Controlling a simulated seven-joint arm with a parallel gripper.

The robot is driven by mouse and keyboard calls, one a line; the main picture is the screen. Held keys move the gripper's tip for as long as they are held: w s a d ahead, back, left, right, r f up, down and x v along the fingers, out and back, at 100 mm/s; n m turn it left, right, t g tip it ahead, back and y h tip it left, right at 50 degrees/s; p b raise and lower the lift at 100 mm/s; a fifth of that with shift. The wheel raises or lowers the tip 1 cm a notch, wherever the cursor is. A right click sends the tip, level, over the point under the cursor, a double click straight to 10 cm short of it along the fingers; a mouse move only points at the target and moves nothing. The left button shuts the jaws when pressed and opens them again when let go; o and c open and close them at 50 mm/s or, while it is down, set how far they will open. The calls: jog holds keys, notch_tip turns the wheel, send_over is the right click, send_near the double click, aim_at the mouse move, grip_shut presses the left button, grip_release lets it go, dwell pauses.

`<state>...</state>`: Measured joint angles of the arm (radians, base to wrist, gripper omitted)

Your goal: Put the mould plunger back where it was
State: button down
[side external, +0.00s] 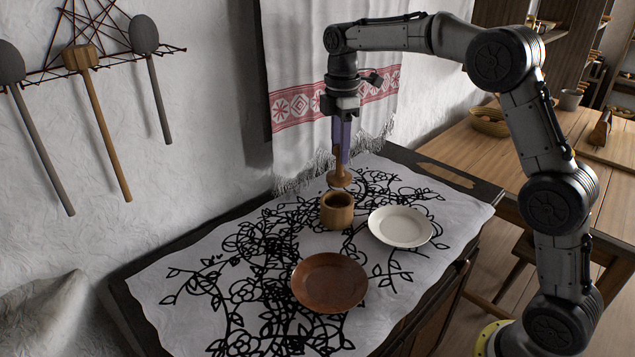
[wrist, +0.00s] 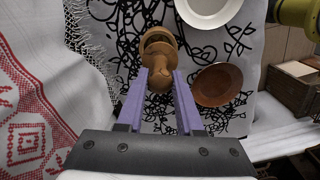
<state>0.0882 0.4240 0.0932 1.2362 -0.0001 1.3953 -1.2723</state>
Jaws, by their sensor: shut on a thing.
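The mould plunger (side external: 339,178) is wooden with a flared round foot. My gripper (side external: 342,157) is shut on its upper part and holds it upright, with the foot just above the wooden mould cup (side external: 337,211). The cup stands on the patterned cloth with its dark opening facing up. In the wrist view the purple fingers (wrist: 161,88) grip the plunger (wrist: 159,75), and the cup (wrist: 156,38) shows partly behind it. I cannot tell whether the foot is exactly centred over the opening.
A brown plate (side external: 330,282) lies in front of the cup and a white plate (side external: 400,227) to its right. An embroidered towel (side external: 300,75) hangs behind my gripper. Cloth (side external: 190,285) at the left is bare. Long-handled tools (side external: 95,110) hang on the wall.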

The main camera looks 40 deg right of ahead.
jog(key=s+a+r+n, duration=0.1)
jog(key=s+a, duration=0.9)
jog(key=s, duration=0.1)
jog(key=shift+w+a+f, duration=0.55)
jog(key=shift+w+f, duration=1.5)
jog(key=shift+w, duration=0.2)
jog(key=shift+w+a+f, duration=0.55)
jog(key=shift+w+f, duration=1.55)
jog(key=shift+w, duration=0.1)
jog(key=shift+w+a+f, duration=0.55)
jog(key=shift+w+f, duration=1.5)
jog(key=shift+w, duration=0.2)
jog(key=shift+f, duration=0.15)
jog(key=c, duration=0.6)
grip_release()
jog(key=shift+o, duration=0.2)
